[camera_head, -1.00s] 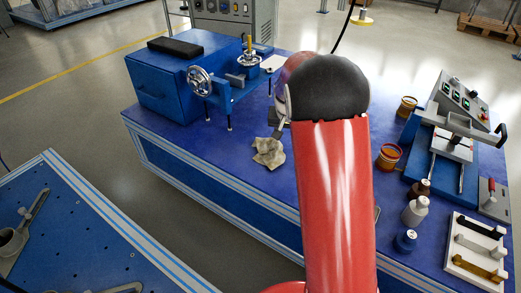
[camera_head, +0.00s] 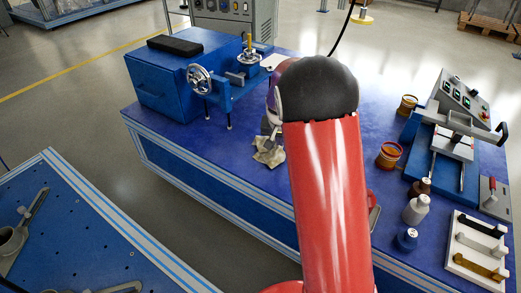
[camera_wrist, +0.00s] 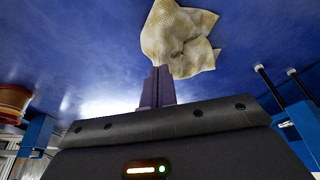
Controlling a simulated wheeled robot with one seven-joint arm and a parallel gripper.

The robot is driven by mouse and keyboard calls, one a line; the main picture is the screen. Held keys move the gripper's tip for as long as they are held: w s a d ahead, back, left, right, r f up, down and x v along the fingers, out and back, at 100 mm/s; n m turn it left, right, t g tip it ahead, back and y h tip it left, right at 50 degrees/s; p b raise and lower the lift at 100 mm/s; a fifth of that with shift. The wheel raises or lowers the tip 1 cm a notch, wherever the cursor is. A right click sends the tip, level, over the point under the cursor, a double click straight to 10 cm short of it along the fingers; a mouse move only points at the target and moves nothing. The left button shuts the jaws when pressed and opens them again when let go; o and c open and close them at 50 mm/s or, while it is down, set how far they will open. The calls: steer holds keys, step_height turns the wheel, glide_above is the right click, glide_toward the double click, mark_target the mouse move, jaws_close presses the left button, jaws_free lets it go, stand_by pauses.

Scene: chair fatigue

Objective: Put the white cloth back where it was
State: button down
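The cloth (camera_head: 268,154) is pale cream and crumpled. It lies on the blue table near its front edge in the head view. In the wrist view the cloth (camera_wrist: 178,38) is bunched at the top centre, right at my fingertips. My gripper (camera_wrist: 159,72) has its two dark fingers close together, and their tips overlap the near edge of the cloth, apparently pinching it. In the head view my gripper (camera_head: 271,139) is just above the cloth and partly hidden by my red arm.
A blue machine with a handwheel (camera_head: 200,79) stands left of the cloth. Table left of the cloth is clear.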

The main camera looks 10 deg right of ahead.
step_height(320, 180, down, 6)
steer(key=b, duration=0.4)
steer(key=shift+r, duration=0.2)
steer(key=s+d+p+v, duration=0.1)
steer(key=p+v, duration=0.4)
steer(key=v, duration=1.2)
steer(key=s+a+r+n, duration=0.1)
steer(key=s+r, duration=0.1)
steer(key=s, duration=0.7)
steer(key=s+a+r+n+t+y, duration=0.1)
steer(key=s+r+n, duration=0.1)
steer(key=s, duration=0.7)
steer(key=s+a+r+n, duration=0.1)
steer(key=s+r, duration=0.2)
steer(key=s, duration=0.7)
steer(key=shift+a+t+b, duration=0.3)
steer(key=shift+a+t, duration=0.05)
steer(key=shift+t, duration=0.05)
